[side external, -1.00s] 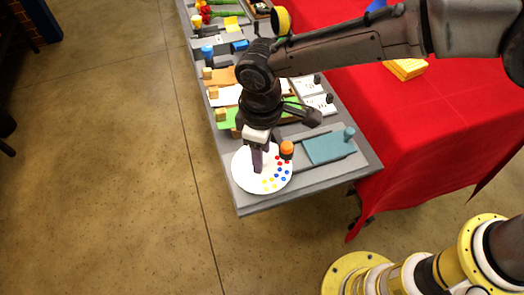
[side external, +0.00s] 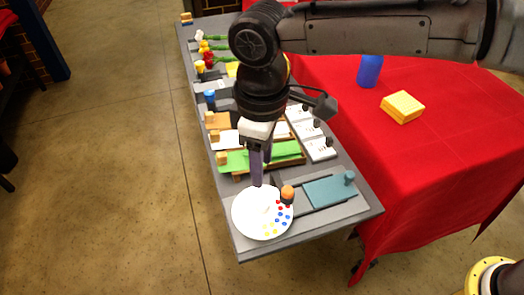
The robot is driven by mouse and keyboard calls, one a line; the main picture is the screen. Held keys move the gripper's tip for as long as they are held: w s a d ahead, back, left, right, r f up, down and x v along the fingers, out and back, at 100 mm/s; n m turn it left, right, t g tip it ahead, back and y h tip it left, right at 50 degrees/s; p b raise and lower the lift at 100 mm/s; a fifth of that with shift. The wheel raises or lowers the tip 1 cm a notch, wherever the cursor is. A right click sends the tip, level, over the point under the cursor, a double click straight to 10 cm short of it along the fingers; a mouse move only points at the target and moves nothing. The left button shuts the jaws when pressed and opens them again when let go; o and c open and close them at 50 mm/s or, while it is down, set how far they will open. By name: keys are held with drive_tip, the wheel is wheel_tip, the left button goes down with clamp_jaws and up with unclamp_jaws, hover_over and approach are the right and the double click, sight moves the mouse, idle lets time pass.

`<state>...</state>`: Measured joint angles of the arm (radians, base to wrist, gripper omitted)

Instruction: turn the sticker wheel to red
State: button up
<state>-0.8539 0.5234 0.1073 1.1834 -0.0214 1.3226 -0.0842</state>
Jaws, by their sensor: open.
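The sticker wheel (side external: 248,222) is a white disc at the near end of the grey bench. Red, blue and yellow dots are grouped on its right side. An orange knob (side external: 287,191) on a dark base stands at its upper right edge. A small pale raised part shows near the middle of the disc. My gripper (side external: 257,184) points down, open and empty, with its fingertips at the far edge of the wheel in the picture. They seem to be above the disc, but the exact height is hard to tell.
A teal plate (side external: 328,191) with a peg lies right of the wheel. Green, white and orange boards (side external: 232,161) and white panels (side external: 320,149) lie behind it. A blue cup (side external: 370,70) and yellow block (side external: 402,106) stand on the red-covered table (side external: 430,150).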

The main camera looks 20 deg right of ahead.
wheel_tip(320, 180, up, 2)
drive_tip(key=shift+r, duration=0.1)
idle(0.5)
